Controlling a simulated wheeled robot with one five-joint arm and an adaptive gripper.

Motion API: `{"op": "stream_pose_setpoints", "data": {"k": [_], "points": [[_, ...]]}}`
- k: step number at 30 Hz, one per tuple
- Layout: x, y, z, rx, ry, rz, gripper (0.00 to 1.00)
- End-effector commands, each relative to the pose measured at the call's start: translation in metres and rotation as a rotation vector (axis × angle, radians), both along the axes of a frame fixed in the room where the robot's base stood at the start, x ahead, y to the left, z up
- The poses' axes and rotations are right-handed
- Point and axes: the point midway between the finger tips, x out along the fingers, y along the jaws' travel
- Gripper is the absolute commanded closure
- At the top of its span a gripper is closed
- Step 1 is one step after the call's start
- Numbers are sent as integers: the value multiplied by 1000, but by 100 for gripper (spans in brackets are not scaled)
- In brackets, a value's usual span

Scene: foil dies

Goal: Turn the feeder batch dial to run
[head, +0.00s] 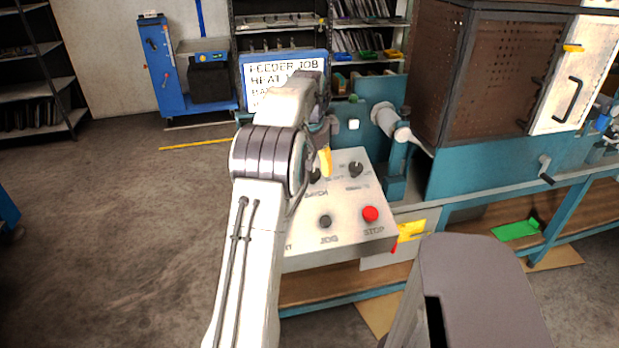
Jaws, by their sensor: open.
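The control panel (345,240) is a pale sloped box in front of me. Two black dials sit on its upper part. The left dial (315,176), above a blurred label that looks like BATCH, is partly hidden by my arm. Its pointer setting cannot be made out. The right dial (355,169) is in clear view, but its label is too small to read. My gripper (325,153) hangs over the panel's upper left, close to the left dial, and is mostly hidden behind my arm. It is open; contact with the dial cannot be judged.
A black JOG button (325,221) and a red STOP button (370,213) are lower on the panel. A sign (268,78) reading FEEDER JOB stands behind, partly covered by my arm. Teal machinery (480,160) fills the right. Open floor (120,250) lies left.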

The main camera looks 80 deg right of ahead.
Motion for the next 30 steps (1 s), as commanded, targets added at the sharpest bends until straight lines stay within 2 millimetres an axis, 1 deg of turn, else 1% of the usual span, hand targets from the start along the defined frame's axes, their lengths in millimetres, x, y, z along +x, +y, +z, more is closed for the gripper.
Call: {"op": "stream_pose_setpoints", "data": {"k": [1,3,10,16,24,25,30], "points": [[0,-2,-9,4,0,1,35],[0,-4,-17,3,0,1,35],[0,-10,-38,2,1,2,35],[0,-13,-45,1,1,2,35],[0,-13,-45,1,1,2,35],[0,-13,-45,1,1,2,33],[0,-13,-45,0,1,2,49]]}}
